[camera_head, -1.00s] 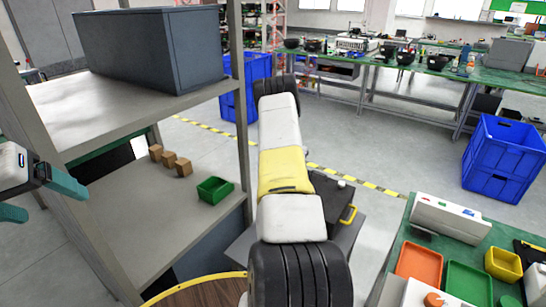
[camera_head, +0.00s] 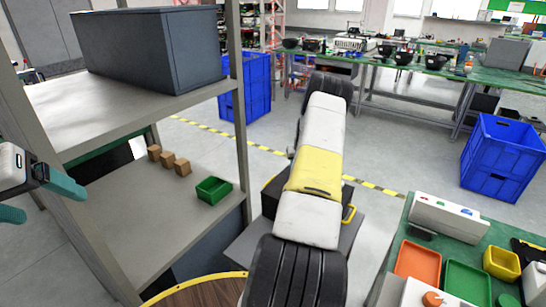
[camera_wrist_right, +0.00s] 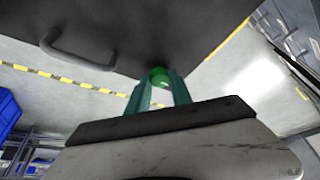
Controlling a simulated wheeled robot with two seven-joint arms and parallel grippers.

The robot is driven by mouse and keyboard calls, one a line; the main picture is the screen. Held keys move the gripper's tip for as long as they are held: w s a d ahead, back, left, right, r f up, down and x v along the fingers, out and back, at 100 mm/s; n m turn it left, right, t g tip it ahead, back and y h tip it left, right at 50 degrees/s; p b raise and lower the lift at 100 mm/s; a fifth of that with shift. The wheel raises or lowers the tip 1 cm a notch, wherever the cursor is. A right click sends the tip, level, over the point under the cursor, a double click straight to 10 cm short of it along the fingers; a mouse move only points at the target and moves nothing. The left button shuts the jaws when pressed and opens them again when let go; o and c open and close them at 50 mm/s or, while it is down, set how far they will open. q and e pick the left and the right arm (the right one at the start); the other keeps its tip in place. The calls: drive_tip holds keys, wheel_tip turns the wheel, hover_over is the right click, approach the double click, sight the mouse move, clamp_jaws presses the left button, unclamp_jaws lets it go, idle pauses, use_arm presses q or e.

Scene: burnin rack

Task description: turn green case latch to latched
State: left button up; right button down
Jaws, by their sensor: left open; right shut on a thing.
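In the right wrist view, a small round green latch (camera_wrist_right: 159,75) sits at the edge of a dark case (camera_wrist_right: 130,25). The teal fingers of my right gripper (camera_wrist_right: 159,84) are shut on the latch, one on each side. How far the latch is turned cannot be told. In the head view my right arm hides the right gripper and the latch. My left gripper (camera_head: 50,202) is open and empty at the left edge of the head view, beside the shelf rack.
A grey rack shelf (camera_head: 130,215) holds a green bin (camera_head: 214,190) and small brown blocks (camera_head: 168,160). A dark box (camera_head: 150,50) stands above. At right, a green bench (camera_head: 395,250) holds trays. Blue crates (camera_head: 503,158) stand behind it. A grey handle (camera_wrist_right: 75,52) is on the case.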

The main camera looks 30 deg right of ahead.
idle(0.3)
drive_tip(key=c, duration=1.1)
unclamp_jaws()
drive_tip(key=shift+c, duration=0.2)
drive_tip(key=d+v, duration=0.1)
drive_tip(key=v, duration=0.6)
drive_tip(key=shift+a+r, duration=0.4)
drive_tip(key=shift+a, duration=0.1)
drive_tip(key=shift+s+r, duration=0.1)
